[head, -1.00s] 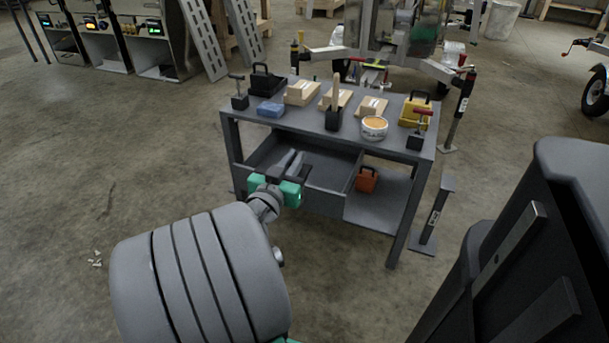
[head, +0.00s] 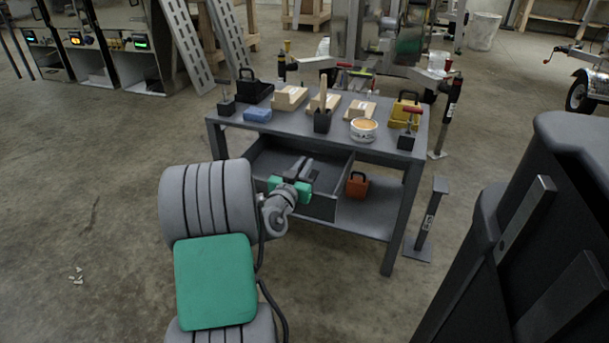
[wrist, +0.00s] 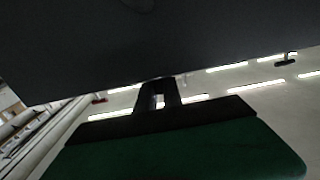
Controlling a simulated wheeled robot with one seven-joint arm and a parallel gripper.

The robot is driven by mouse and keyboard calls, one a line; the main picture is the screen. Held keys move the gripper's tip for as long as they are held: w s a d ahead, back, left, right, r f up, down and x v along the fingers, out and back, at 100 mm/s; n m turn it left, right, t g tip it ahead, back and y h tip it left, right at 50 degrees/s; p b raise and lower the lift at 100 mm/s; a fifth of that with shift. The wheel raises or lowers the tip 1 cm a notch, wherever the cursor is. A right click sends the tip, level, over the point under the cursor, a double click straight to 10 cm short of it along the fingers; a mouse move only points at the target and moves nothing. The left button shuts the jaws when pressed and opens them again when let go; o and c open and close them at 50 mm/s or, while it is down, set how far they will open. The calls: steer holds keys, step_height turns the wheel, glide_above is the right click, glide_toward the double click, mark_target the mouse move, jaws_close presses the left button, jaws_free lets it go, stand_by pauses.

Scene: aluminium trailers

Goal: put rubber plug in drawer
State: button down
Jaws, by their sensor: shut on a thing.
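The grey drawer (head: 323,207) under the workbench is open, and its dark inside shows in the head view. My gripper (head: 303,168) is at the drawer's front panel. In the wrist view its narrow fingers (wrist: 158,92) reach a large dark flat panel that fills the upper half, and they appear shut on the drawer's front. The exact contact is too dark to make out. I cannot pick out the rubber plug in either view; the inside of the drawer is partly hidden by my gripper.
The grey workbench (head: 386,155) holds a blue block (head: 257,114), wood blocks (head: 290,98), a tin (head: 364,130), a yellow case (head: 405,112) and clamps. An orange case (head: 357,184) sits on the lower shelf. A metal stand (head: 428,222) is at the right.

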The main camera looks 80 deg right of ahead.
steer(key=shift+f+b, duration=0.5)
steer(key=shift+f, duration=0.65)
steer(key=shift+f+b, duration=0.25)
steer(key=shift+b, duration=0.1)
